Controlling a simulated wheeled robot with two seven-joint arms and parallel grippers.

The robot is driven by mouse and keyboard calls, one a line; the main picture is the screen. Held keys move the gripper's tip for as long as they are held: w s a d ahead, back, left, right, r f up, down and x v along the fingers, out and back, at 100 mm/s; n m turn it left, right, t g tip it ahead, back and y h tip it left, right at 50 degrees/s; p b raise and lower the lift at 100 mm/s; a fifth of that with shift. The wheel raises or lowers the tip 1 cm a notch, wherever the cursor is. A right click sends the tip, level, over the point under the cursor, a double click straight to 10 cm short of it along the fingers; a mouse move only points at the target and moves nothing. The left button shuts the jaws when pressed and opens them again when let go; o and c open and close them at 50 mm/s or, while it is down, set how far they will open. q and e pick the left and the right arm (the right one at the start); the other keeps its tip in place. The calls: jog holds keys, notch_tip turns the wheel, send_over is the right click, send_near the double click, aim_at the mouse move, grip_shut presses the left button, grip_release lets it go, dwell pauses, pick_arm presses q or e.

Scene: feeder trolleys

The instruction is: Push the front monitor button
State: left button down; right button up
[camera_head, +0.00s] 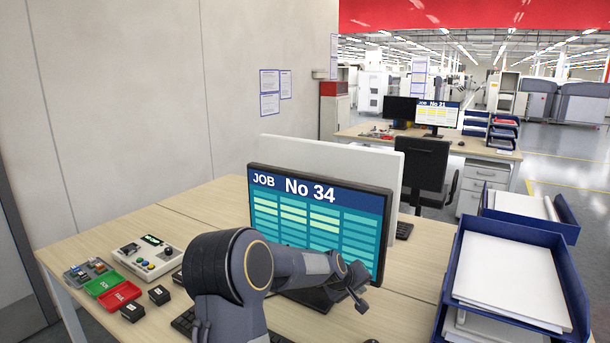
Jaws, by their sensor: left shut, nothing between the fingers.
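The front monitor (320,196) stands on the near desk with its lit screen facing me, showing "JOB No 34" over a table. My left gripper (362,306) is shut and empty, in front of the monitor's lower right corner. Its arm passes in front of the lower part of the screen and hides some of the bottom bezel. I cannot make out a button on the bezel, and I cannot tell whether the fingertips touch the monitor. My right gripper is not in view.
A control box with coloured buttons (148,256), a green bin (102,283), a red bin (119,295) and small black boxes stand at the left. Blue paper trays (577,300) stand at the right. A white panel (400,163) is behind the monitor. A keyboard is partly hidden by my arm.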

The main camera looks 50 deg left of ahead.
pick_arm(q)
jog(key=s+b, duration=0.1)
jog(key=s, duration=0.1)
jog(key=s+d+b, duration=0.1)
jog(key=s+b, duration=0.1)
jog(key=s, duration=0.1)
jog(key=shift+s+d, duration=0.35)
jog(key=shift+d, duration=0.05)
dwell(0.3)
jog(key=s+d+r+m+h+p, duration=0.3)
jog(key=s+d+r+m+p, duration=0.2)
jog(key=s+d+r, duration=0.75)
jog(key=s+d+f+m+g+h+p, duration=0.1)
jog(key=s+d+m+g+p, duration=0.2)
jog(key=s+d+m, duration=0.3)
jog(key=s+d+p, duration=0.1)
jog(key=s+d, duration=0.4)
jog(key=s, duration=0.3)
jog(key=shift+s+d+f+m+h+p, duration=0.2)
jog(key=shift+s+m+h+p, duration=0.1)
jog(key=shift+m+h, duration=0.1)
